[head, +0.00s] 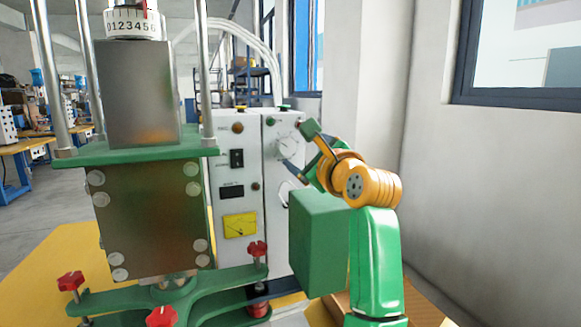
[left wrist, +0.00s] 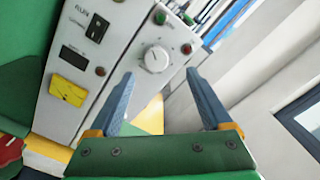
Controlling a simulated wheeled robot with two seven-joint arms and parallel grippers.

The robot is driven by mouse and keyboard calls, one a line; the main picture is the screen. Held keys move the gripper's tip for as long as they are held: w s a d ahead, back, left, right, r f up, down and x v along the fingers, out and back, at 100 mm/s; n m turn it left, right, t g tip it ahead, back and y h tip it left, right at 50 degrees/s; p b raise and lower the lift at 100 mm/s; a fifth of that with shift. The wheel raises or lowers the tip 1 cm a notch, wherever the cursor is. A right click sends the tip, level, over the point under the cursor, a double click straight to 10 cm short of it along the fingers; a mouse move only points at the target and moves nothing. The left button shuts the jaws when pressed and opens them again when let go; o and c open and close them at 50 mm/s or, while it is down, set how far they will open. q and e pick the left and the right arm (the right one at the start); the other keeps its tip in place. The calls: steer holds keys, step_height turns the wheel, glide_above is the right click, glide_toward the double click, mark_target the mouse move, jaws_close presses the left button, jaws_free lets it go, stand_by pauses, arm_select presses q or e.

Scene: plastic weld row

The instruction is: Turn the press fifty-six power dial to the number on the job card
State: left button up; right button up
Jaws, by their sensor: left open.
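The power dial, a round white knob, sits on the white control box (head: 228,175); I see the dial (head: 288,147) in the head view and the dial (left wrist: 156,58) in the left wrist view. Its marks are too small to read. My left gripper (head: 303,153) is open and empty, just in front of the box at the dial's right. In the left wrist view the fingers (left wrist: 161,76) point at the box, one on each side of the dial, apparently short of it. My right gripper is not in view. I see no job card.
The green press frame (head: 135,152) with steel rods stands left, bearing a numbered ring (head: 132,25).

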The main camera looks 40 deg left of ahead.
mark_target(288, 148)
arm_select(q)
steer(key=shift+a+f, duration=0.15)
steer(key=shift+f, duration=0.4)
steer(key=p+x, duration=0.2)
steer(key=x, duration=0.1)
steer(key=p+x, duration=0.1)
steer(key=x, duration=0.3)
steer(key=shift+r+p, duration=0.2)
steer(key=shift+p, duration=0.15)
steer(key=shift+a+f, duration=0.1)
steer(key=shift+a, duration=0.05)
steer(key=shift+w, duration=0.1)
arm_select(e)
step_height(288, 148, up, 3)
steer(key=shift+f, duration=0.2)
arm_select(q)
jaws_close()
